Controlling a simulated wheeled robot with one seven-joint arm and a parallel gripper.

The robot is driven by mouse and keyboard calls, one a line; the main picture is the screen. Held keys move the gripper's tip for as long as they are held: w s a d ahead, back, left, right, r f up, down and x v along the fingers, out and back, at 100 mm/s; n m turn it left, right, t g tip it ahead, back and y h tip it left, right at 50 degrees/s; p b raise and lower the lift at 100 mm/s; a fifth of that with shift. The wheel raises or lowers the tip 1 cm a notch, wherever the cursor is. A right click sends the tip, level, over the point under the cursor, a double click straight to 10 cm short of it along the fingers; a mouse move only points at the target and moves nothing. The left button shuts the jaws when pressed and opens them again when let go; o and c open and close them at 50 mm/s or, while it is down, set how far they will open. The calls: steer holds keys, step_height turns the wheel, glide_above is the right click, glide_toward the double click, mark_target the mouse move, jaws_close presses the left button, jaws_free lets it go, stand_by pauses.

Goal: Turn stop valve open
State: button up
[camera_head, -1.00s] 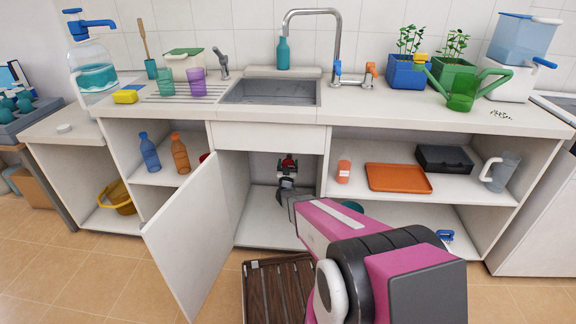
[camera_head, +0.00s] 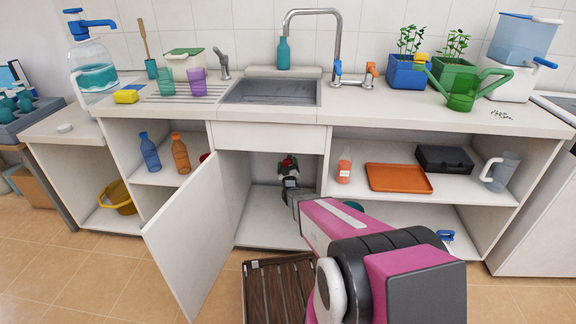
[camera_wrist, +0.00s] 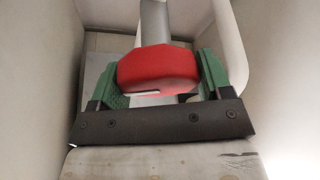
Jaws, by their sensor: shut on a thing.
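The stop valve has a red handle (camera_wrist: 158,70) on a grey metal pipe, inside the open cabinet under the sink. In the wrist view the handle lies between the green fingers of my gripper (camera_wrist: 162,88), which is shut on it. A short white mark shows at the handle's lower edge. In the head view my gripper (camera_head: 288,164) is inside the cabinet below the sink, with a small patch of red visible there. The rest of the valve body is mostly hidden behind the handle and fingers.
The white cabinet door (camera_head: 190,240) stands open to the left of my arm. Cabinet walls are close on both sides of the gripper, and a white pipe (camera_wrist: 230,50) runs at its right. A dark slatted wooden mat (camera_head: 280,290) lies on the floor in front.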

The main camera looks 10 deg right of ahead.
steer(key=n+g+y, duration=0.1)
steer(key=n, duration=0.3)
steer(key=n+y, duration=0.2)
steer(key=n, duration=0.2)
steer(key=shift+a+f+g, duration=0.1)
steer(key=shift+a+g, duration=0.05)
steer(key=shift+g, duration=0.25)
steer(key=n+g, duration=0.1)
steer(key=n, duration=0.2)
steer(key=n+g+y, duration=0.1)
steer(key=n, duration=0.2)
steer(key=shift+f+n, duration=0.2)
steer(key=shift+n, duration=0.1)
steer(key=o, duration=0.9)
steer(key=shift+c, duration=0.2)
steer(key=s, duration=0.7)
steer(key=shift+s+d, duration=0.2)
steer(key=shift+d, duration=0.25)
steer(key=shift+w, duration=0.1)
